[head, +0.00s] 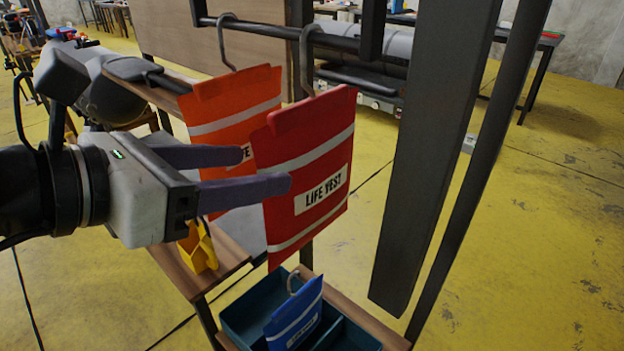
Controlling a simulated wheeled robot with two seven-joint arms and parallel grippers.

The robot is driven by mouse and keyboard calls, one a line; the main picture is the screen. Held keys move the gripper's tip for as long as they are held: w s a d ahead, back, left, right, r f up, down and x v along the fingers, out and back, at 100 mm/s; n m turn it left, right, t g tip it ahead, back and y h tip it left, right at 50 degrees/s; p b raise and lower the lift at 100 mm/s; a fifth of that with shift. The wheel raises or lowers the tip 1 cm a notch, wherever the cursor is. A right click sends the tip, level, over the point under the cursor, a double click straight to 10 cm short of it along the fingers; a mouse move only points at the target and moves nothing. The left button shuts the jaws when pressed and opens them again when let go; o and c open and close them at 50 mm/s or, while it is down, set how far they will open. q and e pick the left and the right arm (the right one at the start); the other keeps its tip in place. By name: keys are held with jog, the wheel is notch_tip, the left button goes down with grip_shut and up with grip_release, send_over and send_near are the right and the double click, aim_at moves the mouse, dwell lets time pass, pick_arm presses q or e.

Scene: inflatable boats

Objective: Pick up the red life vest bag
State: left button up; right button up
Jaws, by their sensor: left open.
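The red life vest bag (322,150) hangs upright from a grey hook on a dark horizontal rail in the head view. It has pale stripes and a white label. My left gripper (262,172) comes in from the left, with its two dark fingers apart. The nearer finger overlaps the left edge of the red bag in the picture; I cannot tell whether it touches. The farther finger points at the orange bag (228,105), which hangs on its own hook just left of and behind the red one. My right gripper is not in view.
A teal bin (240,318) below holds a blue bag (296,318). A yellow object (198,250) sits on a wooden shelf (228,252) beneath my gripper. Dark posts (432,150) stand right of the red bag. The yellow floor (550,220) at right is clear.

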aim_at(260, 168)
pick_arm(q)
jog(key=x, duration=0.3)
jog(key=shift+w+d+f, duration=0.1)
jog(key=shift+w+a+p+x, duration=0.1)
jog(key=shift+w+p+x, duration=0.1)
jog(key=shift+x, duration=1.15)
jog(key=shift+w+a+p+x, duration=0.1)
jog(key=shift+a+p+x, duration=0.1)
jog(key=shift+x, duration=1.1)
jog(key=shift+d+r, duration=0.1)
jog(key=shift+r, duration=0.15)
grip_shut()
